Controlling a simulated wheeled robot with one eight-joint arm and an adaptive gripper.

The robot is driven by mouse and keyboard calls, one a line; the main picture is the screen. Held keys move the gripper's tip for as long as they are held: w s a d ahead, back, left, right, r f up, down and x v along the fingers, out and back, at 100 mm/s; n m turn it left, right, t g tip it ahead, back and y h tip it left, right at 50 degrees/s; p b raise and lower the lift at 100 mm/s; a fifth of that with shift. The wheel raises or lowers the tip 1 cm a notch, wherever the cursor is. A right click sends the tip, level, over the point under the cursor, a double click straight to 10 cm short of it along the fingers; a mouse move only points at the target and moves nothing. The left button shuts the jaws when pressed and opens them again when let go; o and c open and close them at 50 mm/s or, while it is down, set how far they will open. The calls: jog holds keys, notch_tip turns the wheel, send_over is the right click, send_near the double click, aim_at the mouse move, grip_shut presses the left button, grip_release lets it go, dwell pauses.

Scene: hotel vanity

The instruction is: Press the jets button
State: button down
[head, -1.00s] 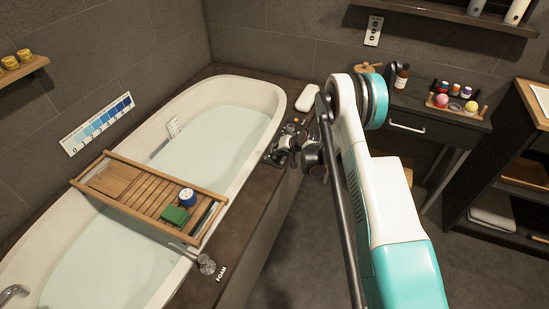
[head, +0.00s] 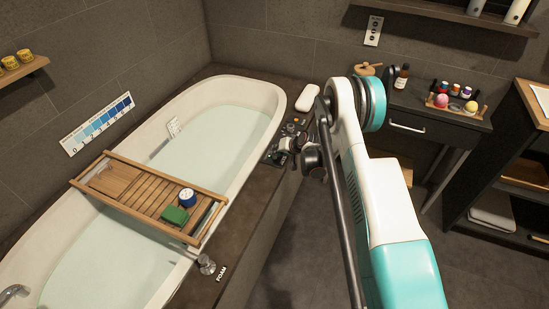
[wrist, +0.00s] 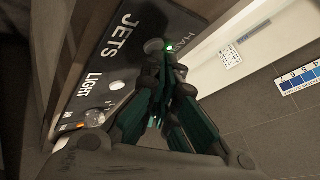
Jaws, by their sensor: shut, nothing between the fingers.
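A dark control panel (wrist: 135,22) fills the upper left of the wrist view, with white lettering JETS and LIGHT and a partly hidden word starting HA. A grey round button (wrist: 153,46) sits beside the JETS lettering, partly covered by my fingertips. A small green lamp (wrist: 170,46) glows just right of it. My gripper (wrist: 162,62) is shut and empty, its tips at the button's lower edge; I cannot tell whether they touch it. In the head view my gripper (head: 288,144) is over the panel (head: 276,157) on the tub's ledge, and hides part of it.
The filled bathtub (head: 272,92) lies left of the panel, with a wooden tray (head: 110,192) across it. A white soap-like bar (head: 307,98) lies on the ledge beyond my gripper. A dark cabinet (head: 440,135) stands at right.

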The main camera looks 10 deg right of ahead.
jog(key=shift+f, duration=0.3)
jog(key=shift+r, duration=0.1)
dwell(0.4)
jog(key=shift+r, duration=0.7)
jog(key=shift+r, duration=0.15)
jog(key=shift+r+p, duration=1.05)
jog(key=shift+r, duration=1.3)
jog(key=shift+r, duration=0.1)
